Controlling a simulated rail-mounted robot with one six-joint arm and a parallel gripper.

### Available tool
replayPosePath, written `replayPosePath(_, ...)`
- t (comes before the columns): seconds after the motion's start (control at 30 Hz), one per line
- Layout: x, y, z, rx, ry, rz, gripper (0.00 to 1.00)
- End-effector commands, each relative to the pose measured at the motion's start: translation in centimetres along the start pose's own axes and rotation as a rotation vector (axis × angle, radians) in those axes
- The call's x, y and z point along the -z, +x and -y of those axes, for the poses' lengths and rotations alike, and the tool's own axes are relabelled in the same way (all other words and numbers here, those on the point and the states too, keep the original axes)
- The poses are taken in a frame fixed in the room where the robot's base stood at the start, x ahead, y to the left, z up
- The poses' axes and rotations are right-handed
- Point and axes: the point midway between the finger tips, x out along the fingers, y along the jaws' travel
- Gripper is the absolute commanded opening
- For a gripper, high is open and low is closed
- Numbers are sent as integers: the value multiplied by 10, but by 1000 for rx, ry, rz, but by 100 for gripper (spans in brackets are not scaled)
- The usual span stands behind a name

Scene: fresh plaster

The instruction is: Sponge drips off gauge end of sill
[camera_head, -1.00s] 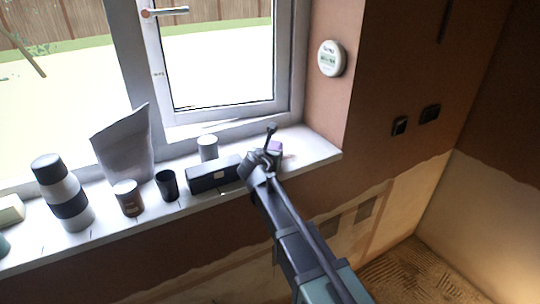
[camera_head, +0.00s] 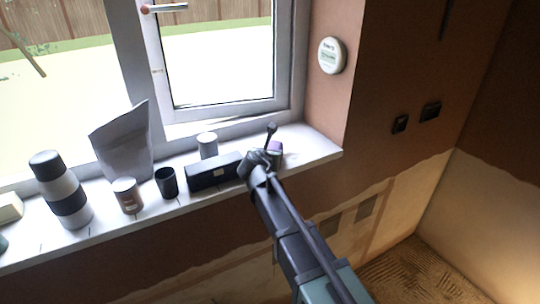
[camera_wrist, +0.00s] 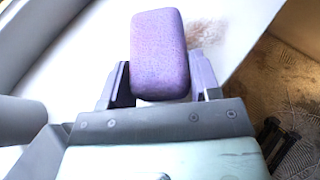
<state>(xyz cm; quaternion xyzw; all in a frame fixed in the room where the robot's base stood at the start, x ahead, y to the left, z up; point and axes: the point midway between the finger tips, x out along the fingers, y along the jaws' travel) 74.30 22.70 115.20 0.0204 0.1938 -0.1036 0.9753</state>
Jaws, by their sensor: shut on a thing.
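My gripper (camera_wrist: 160,82) is shut on a purple sponge (camera_wrist: 160,48), with one finger on each side of it. The sponge is at the right part of the white sill (camera_head: 312,146); a small purple patch of it (camera_head: 276,147) shows past my gripper (camera_head: 264,157) in the head view. A brownish smear (camera_wrist: 208,32) marks the sill just right of the sponge in the wrist view. The round white gauge (camera_head: 332,56) hangs on the reveal wall above the sill's right end. I cannot tell whether the sponge touches the sill.
Left of my gripper stand a dark box (camera_head: 213,172), a white can (camera_head: 207,145), a black cup (camera_head: 167,183), a brown-white tin (camera_head: 127,195), a grey bag (camera_head: 124,147) and a banded flask (camera_head: 61,190). The sill's right end is clear of objects.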

Motion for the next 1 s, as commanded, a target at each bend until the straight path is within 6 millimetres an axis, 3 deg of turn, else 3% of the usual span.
replayPosePath(0.67,11,5,0,0,0,0,30)
replayPosePath(1.0,1,24,22,1,2,0,30)
